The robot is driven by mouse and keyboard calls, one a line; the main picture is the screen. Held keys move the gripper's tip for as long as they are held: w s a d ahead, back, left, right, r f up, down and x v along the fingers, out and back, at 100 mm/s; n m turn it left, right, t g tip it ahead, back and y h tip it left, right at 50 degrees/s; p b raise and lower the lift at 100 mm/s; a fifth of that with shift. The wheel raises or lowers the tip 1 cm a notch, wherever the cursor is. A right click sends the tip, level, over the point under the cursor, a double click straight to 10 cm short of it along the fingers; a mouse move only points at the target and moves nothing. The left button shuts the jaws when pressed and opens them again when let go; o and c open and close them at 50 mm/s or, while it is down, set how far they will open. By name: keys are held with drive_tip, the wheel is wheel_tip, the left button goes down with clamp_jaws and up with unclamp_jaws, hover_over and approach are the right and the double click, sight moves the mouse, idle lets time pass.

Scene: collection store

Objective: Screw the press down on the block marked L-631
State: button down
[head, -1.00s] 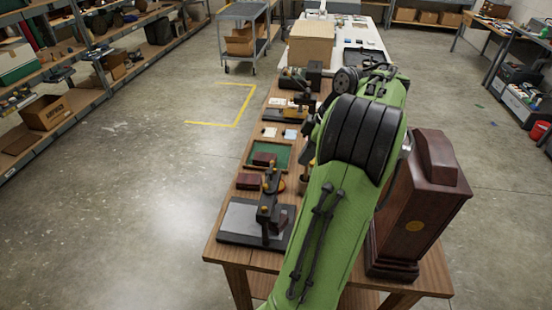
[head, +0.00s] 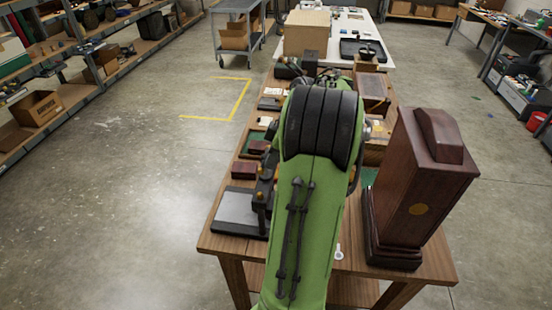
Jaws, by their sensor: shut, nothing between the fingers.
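A press with a black frame (head: 265,192) and a grey base plate (head: 238,208) stands at the near left of the wooden table; my arm covers its right side. A dark red block (head: 244,169) lies just behind it. Another dark red block (head: 258,147) lies in a green-lined tray (head: 246,141). A second dark base plate (head: 269,104) sits further back, partly hidden. I cannot read any marking, so I cannot tell which block is L-631. My gripper is hidden behind my arm.
A tall dark wooden case (head: 411,185) stands at the table's near right, close to my arm. A wooden box (head: 371,95) is behind it. The floor at left is clear.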

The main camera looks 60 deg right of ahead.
drive_tip(key=shift+w+a+m+h+b, duration=0.1)
drive_tip(key=shift+a+m+h+b, duration=0.15)
drive_tip(key=shift+m, duration=0.3)
drive_tip(key=shift+w+a+m+h+b, duration=0.15)
drive_tip(key=shift+m+b, duration=0.15)
drive_tip(key=shift+m, duration=0.25)
